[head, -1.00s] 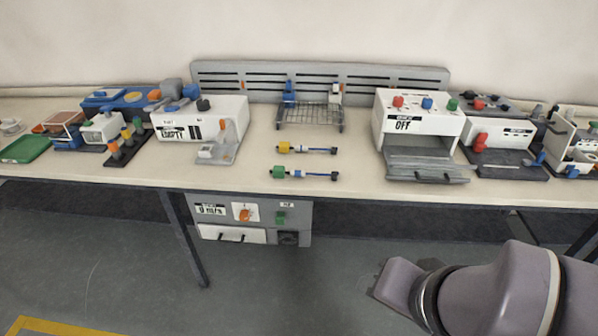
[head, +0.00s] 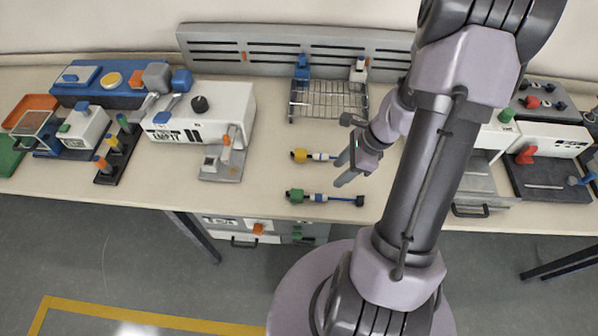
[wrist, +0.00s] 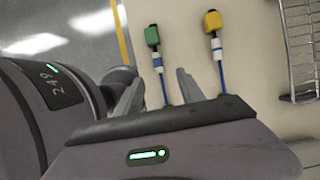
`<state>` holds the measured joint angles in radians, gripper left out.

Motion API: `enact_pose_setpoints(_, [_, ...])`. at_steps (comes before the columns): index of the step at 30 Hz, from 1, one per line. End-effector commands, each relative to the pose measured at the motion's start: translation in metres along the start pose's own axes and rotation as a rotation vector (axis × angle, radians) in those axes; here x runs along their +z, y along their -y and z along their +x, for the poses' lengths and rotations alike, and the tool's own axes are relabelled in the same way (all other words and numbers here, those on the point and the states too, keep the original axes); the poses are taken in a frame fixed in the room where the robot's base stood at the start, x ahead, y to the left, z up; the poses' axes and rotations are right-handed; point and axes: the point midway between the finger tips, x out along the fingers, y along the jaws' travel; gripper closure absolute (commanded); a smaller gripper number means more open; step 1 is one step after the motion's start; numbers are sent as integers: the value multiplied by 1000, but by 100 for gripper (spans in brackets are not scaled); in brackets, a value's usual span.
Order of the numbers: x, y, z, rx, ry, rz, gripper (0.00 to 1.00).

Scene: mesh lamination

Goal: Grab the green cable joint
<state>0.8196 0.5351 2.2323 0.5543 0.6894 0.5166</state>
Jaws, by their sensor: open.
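The green cable joint (head: 296,196) lies on the table near its front edge, a green block with a white-and-blue collar and a short blue cable pointing right to a dark end. It also shows in the wrist view (wrist: 152,36), its cable running down between my fingers. The similar yellow cable joint (head: 299,156) lies behind it, partly hidden by my gripper; it also shows in the wrist view (wrist: 212,21). My gripper (head: 346,174) is open and empty above the table, behind and right of the green joint; its fingers (wrist: 157,92) show in the wrist view.
A wire rack (head: 328,100) stands behind the joints. A white machine with a lever (head: 204,120) is to the left. Another white machine with a grey tray (head: 476,184) is to the right, partly hidden by my arm. The table between is clear.

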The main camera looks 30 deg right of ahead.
Motion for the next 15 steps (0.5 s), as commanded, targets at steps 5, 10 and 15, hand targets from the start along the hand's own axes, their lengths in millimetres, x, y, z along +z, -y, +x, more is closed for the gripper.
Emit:
enact_pose_setpoints(5, [-3, -2, 63, 5, 0, -4, 54])
enact_pose_setpoints(10, [-1, -1, 89, 3, 0, -4, 54])
enact_pose_setpoints(15, [-1, -6, 119, 3, -1, -6, 54])
